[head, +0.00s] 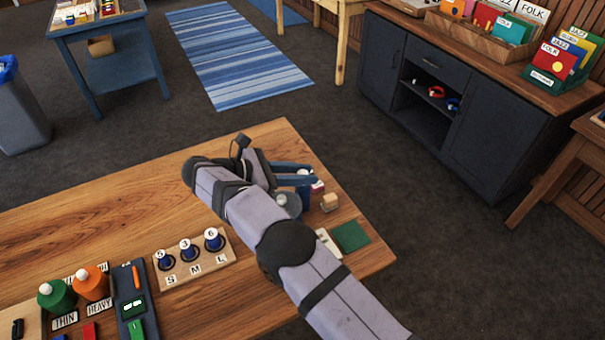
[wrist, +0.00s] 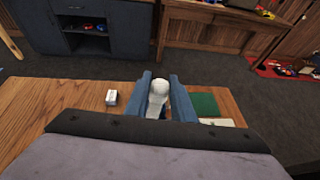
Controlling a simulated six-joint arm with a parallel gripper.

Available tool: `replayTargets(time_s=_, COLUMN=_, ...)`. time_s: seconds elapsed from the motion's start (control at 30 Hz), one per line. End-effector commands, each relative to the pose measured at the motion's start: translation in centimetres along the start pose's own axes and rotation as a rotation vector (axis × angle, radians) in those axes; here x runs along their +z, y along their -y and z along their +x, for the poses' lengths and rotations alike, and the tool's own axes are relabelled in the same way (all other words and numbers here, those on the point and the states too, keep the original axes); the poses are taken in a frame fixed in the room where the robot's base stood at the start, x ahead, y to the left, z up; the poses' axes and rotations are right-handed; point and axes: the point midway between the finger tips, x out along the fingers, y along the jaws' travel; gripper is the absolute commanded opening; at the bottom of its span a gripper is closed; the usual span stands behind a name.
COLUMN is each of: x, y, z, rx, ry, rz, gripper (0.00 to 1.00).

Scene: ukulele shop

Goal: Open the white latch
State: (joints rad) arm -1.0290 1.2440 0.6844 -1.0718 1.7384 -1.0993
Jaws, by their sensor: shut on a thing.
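My gripper (head: 303,176) is over the far right part of the wooden table, with its two blue fingers pointing right. In the wrist view my gripper (wrist: 161,84) has its fingers on both sides of a white rounded piece (wrist: 158,90), which has a round end and a narrower body towards me. The fingers are closed on it. Only a bit of this white piece (head: 318,187) shows by the fingertips in the head view. I cannot tell for sure that it is the white latch; what it is fixed to is hidden by the fingers and wrist.
A small wooden block (head: 329,202) stands right beside the gripper, and a green mat (head: 351,236) lies near the table's (head: 110,225) right edge. Pegs on a wooden board (head: 193,263), bottles (head: 91,284) and a dark blue case (head: 130,300) are at the front left. The table's back left is clear.

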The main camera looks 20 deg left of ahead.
Motion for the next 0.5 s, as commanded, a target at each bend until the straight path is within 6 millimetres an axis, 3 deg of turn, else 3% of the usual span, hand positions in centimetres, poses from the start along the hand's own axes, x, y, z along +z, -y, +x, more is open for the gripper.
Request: replayTargets(time_s=0.5, x=0.21, y=-0.06, z=-0.01, rx=-0.042, ry=0.003, rz=0.021, gripper=0.0)
